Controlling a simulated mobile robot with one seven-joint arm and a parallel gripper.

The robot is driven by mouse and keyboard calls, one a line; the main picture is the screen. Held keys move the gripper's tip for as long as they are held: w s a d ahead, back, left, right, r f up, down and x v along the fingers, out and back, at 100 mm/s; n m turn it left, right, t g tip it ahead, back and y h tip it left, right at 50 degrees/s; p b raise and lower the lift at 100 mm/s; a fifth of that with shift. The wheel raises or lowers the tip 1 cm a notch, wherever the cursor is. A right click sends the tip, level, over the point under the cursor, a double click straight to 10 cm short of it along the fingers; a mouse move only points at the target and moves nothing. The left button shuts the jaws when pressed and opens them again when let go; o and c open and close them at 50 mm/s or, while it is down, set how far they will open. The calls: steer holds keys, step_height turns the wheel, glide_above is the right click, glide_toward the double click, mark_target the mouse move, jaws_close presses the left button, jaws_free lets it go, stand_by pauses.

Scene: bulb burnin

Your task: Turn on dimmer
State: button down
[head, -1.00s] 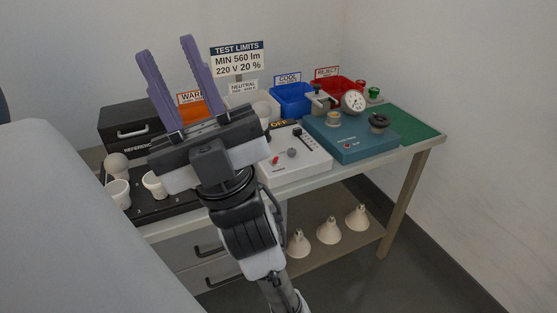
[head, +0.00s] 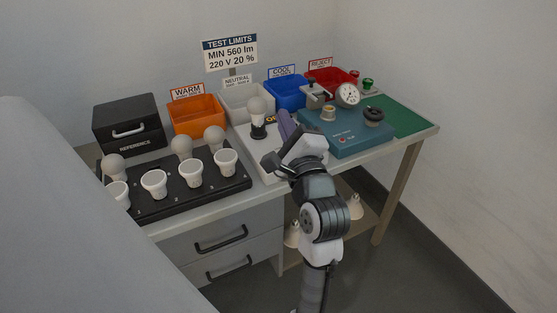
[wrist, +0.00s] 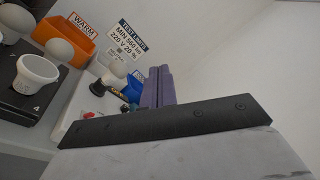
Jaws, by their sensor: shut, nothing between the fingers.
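The dimmer appears to be the white control box (head: 254,158), mostly hidden behind my gripper in the head view. A bulb (head: 257,106) stands in a black socket (head: 258,131) at its back left, and only part of its OFF display (head: 270,119) shows. In the wrist view a red switch (wrist: 88,114) shows on the box's white top (wrist: 72,128), left of my fingers. My gripper (head: 284,121) is over the box with its purple fingers together and empty. The fingers also show in the wrist view (wrist: 156,78); contact with the box cannot be told.
A black tray (head: 222,192) with bulbs and white cups stands left. Behind are the orange bin (head: 196,116), white bin (head: 240,112), blue bin (head: 287,94) and red bin (head: 345,82). A teal tester (head: 345,148) is close on the right. The green mat (head: 415,121) is mostly clear.

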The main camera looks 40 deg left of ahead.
steer(key=d+f+m+g+h, duration=0.2)
steer(key=f+m, duration=0.3)
steer(key=f, duration=0.2)
steer(key=w+d+f+m+g+h+p, duration=0.1)
steer(key=f+m+g+h, duration=0.1)
steer(key=f+m, duration=0.4)
steer(key=shift+d+f+g, duration=0.4)
steer(key=shift+f+g, duration=0.4)
steer(key=shift+a, duration=0.15)
steer(key=p+x, duration=0.1)
steer(key=x, duration=0.8)
steer(key=shift+w+a+f+p, duration=0.1)
steer(key=shift+w+a+p, duration=0.15)
steer(key=shift+a+p, duration=0.05)
steer(key=shift+w+p, duration=0.15)
steer(key=shift+p, duration=0.2)
